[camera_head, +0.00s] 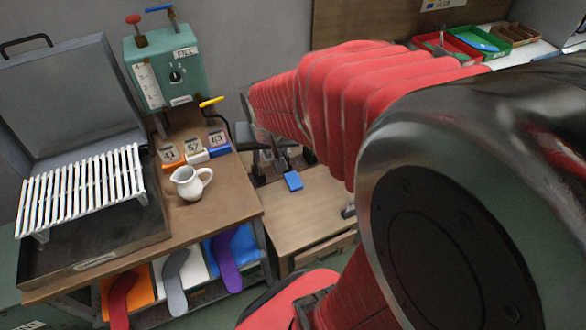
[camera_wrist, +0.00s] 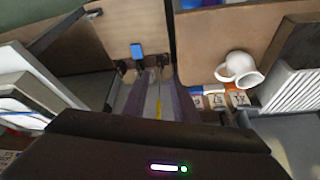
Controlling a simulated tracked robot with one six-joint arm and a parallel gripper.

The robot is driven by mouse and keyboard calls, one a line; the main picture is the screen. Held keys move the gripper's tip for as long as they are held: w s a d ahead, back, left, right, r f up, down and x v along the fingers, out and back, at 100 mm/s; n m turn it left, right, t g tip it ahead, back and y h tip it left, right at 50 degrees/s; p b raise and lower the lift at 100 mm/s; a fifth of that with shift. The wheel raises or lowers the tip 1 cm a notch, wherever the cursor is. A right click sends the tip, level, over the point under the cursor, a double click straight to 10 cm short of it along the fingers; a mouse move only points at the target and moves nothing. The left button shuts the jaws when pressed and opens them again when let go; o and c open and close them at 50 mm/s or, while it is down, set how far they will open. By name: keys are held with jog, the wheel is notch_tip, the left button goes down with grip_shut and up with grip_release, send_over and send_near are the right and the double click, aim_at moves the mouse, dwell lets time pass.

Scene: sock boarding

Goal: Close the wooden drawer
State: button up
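The light wooden unit (camera_head: 300,215) stands right of the workbench. A wooden drawer front (camera_head: 325,252) shows low on its near side, partly behind my red arm. I cannot tell how far the drawer is open. A small dark fitting (camera_head: 348,211) sits at the right edge of the wood. My gripper (camera_head: 268,165) is above the back of this unit, near a blue block (camera_head: 292,181), apart from the drawer front. In the wrist view its two fingers (camera_wrist: 158,100) stand apart with nothing seen held, and the blue block (camera_wrist: 137,50) lies beyond them.
The workbench at left holds a white pitcher (camera_head: 189,182), number blocks (camera_head: 195,153), a green machine (camera_head: 165,68) with a yellow lever (camera_head: 211,101), and a white rack (camera_head: 85,190). Red and green trays (camera_head: 478,42) sit at the back right.

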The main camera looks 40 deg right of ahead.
jog(key=s+d+f+m+g, duration=0.1)
jog(key=d+f+m, duration=0.3)
jog(key=d+f, duration=0.7)
jog(key=s+d+f+m+g, duration=0.1)
jog(key=d+f+m, duration=0.35)
jog(key=f, duration=0.95)
jog(key=s+f+m, duration=0.2)
jog(key=s+f, duration=0.2)
jog(key=f, duration=0.4)
jog(key=s+d+f+m+y, duration=0.1)
jog(key=s+f+m, duration=0.1)
jog(key=s+f, duration=0.3)
jog(key=s+f+m, duration=0.2)
jog(key=s+f, duration=0.2)
jog(key=f, duration=0.8)
jog(key=shift+s+d+y, duration=0.3)
jog(key=shift+s+d, duration=0.05)
jog(key=shift+s, duration=0.05)
jog(key=shift+f, duration=0.1)
jog(key=shift+w+d+f, duration=0.1)
jog(key=shift+w+f, duration=0.3)
jog(key=shift+f, duration=1.85)
jog(key=shift+w+d+f, duration=0.1)
jog(key=shift+w+f, duration=0.35)
jog(key=shift+f, duration=1.75)
jog(key=shift+w+d+f, duration=0.1)
jog(key=shift+w+f, duration=0.3)
jog(key=shift+f, duration=1.85)
jog(key=shift+c, duration=0.2)
grip_shut()
